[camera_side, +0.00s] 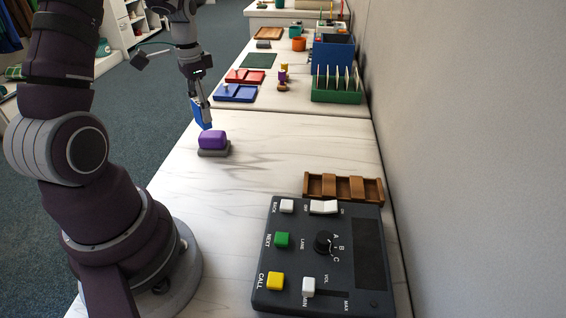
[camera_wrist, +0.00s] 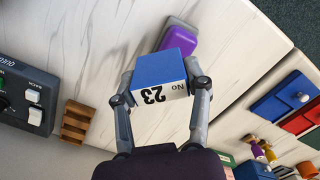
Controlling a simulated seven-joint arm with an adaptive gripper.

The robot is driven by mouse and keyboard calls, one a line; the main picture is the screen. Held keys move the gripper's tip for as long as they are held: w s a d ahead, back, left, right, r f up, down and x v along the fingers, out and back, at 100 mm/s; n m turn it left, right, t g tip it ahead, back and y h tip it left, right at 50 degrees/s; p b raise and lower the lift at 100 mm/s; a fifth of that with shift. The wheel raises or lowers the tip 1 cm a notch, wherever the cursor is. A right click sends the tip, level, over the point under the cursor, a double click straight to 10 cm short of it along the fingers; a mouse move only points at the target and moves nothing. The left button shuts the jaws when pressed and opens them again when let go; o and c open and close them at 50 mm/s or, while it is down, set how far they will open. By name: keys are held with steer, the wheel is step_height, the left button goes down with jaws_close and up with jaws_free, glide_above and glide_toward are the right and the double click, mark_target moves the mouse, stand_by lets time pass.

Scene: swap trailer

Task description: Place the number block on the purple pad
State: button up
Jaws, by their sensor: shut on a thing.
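The number block (camera_wrist: 160,72) is blue with a white face reading "No 23", upside down in the wrist view. My gripper (camera_wrist: 160,92) is shut on it, a finger on each side. The blue block also shows in the side view (camera_side: 201,112), held by my gripper (camera_side: 202,103) just behind the purple pad. The purple pad (camera_side: 212,139) is a rounded cushion on a grey base on the white table. In the wrist view the purple pad (camera_wrist: 183,38) is partly hidden behind the block. I cannot tell whether block and pad touch.
A dark control panel (camera_side: 340,280) with coloured buttons and a brown wooden rack (camera_side: 343,188) stand at the right. Beyond the pad are a blue tray (camera_side: 236,93), a red tray (camera_side: 245,76) and a green rack (camera_side: 337,94). The table between pad and panel is clear.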

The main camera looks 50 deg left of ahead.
steer(key=shift+w+a, duration=0.65)
steer(key=shift+w, duration=0.1)
steer(key=shift+w+a+f, duration=0.1)
steer(key=shift+f, duration=0.85)
steer(key=shift+w+a+f, duration=0.1)
steer(key=shift+f, duration=0.8)
steer(key=shift+f, duration=0.1)
steer(key=o, duration=1)
step_height(320, 180, up, 12)
steer(key=d+r+t, duration=0.2)
steer(key=d+r, duration=0.3)
steer(key=d, duration=0.6)
steer(key=s+d+f+t, duration=0.2)
steer(key=s+d, duration=0.4)
steer(key=d, duration=0.4)
steer(key=shift+d+f+t, duration=0.15)
steer(key=shift+f+t, duration=0.15)
steer(key=shift+t, duration=0.5)
